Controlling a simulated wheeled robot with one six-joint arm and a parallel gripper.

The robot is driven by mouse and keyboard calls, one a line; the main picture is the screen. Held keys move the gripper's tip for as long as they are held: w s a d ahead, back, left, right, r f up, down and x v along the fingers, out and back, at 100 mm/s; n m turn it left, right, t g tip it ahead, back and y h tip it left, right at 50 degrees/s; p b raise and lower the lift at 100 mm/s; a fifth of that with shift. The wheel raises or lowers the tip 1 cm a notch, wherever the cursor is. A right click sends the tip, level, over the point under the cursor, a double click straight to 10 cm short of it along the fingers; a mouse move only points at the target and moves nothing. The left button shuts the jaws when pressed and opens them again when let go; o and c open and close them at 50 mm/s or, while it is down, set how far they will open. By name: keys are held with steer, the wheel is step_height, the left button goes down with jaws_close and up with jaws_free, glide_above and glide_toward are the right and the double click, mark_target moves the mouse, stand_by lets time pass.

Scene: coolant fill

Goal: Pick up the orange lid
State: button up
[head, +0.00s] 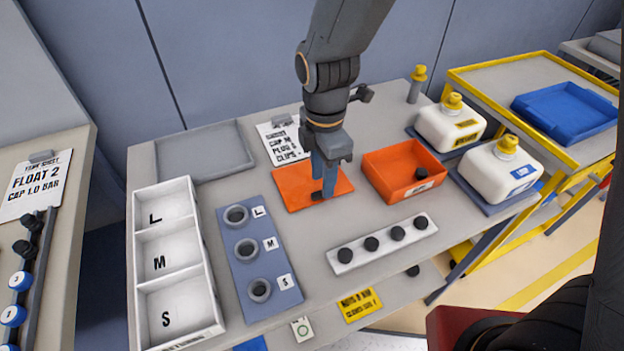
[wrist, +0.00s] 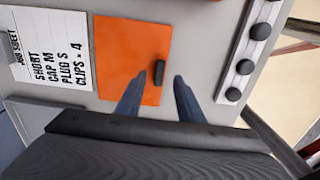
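The orange lid (head: 293,188) is a flat plate with a small dark handle (head: 317,196), lying on the grey table. In the wrist view the lid (wrist: 125,50) shows its handle (wrist: 160,72) near its right edge. My gripper (head: 325,186) is over the right part of the lid, pointing down. In the wrist view my gripper (wrist: 160,77) is open, with the handle in line with the gap between the fingertips and space on both sides. I cannot tell how far above the lid the fingertips are.
An open orange bin (head: 388,190) with a dark round piece inside stands right of the lid. A white strip with several black knobs (head: 345,255) lies in front. A blue ring board (head: 232,278) and white sectioned tray (head: 192,215) are left. Two white jugs (head: 452,122) stand right.

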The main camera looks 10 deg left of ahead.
steer(key=shift+f+p, duration=0.35)
steer(key=shift+f, duration=1.25)
steer(key=shift+c, duration=0.2)
jaws_close()
steer(key=shift+a+r, duration=0.1)
